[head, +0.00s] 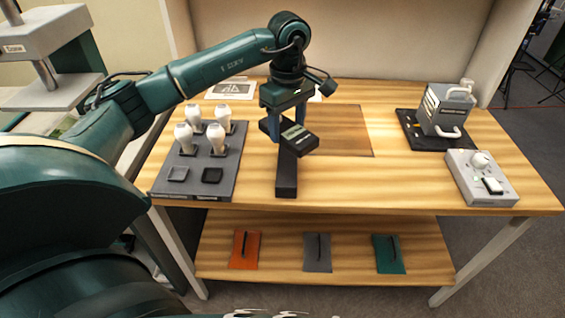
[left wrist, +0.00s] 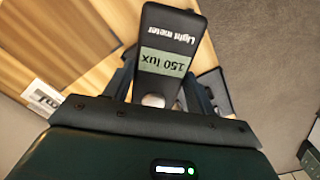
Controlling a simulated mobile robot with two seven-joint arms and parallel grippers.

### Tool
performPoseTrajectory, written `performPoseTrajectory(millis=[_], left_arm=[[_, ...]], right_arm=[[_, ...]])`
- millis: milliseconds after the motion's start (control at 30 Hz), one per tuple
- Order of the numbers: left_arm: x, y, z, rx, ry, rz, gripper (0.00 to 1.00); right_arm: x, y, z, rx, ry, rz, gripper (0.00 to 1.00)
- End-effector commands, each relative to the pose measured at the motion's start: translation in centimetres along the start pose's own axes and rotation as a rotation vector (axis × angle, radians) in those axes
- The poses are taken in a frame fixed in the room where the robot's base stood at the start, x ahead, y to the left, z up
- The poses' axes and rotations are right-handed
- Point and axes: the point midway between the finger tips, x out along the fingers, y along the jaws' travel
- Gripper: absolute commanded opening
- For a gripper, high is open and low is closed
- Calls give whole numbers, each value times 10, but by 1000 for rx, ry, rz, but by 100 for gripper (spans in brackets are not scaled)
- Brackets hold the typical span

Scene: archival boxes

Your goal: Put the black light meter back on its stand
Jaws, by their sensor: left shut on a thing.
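The black light meter (head: 300,139) has a pale green display. In the left wrist view the light meter (left wrist: 168,38) reads "150 lux", and its label is upside down. My left gripper (head: 285,124) is shut on it, with one finger on each side. The meter is tilted above the table. A long black piece (head: 287,178) lies below and in front of it, perhaps its stand; the meter hides its back part. I cannot tell whether meter and piece touch. My right gripper is in no view.
A grey board (head: 228,165) with several white bulbs stands left of the gripper. A grey device (head: 445,110) on a black mat and a grey control box (head: 480,178) stand at the right. The lower shelf (head: 285,265) holds orange, grey and green pieces. The table's middle right is clear.

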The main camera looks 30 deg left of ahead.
Motion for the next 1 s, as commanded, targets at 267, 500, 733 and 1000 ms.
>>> performPoseTrajectory(millis=[267, 500, 733, 1000], left_arm=[[45, -1, 0, -1, -1, -2, 25], [69, -1, 0, 1, -1, -3, 25], [86, 0, 0, 0, 0, 0, 25], [90, -1, 0, 1, 0, -1, 57]], right_arm=[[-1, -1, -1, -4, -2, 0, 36], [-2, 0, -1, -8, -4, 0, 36], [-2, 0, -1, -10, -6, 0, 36], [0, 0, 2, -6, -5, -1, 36]])
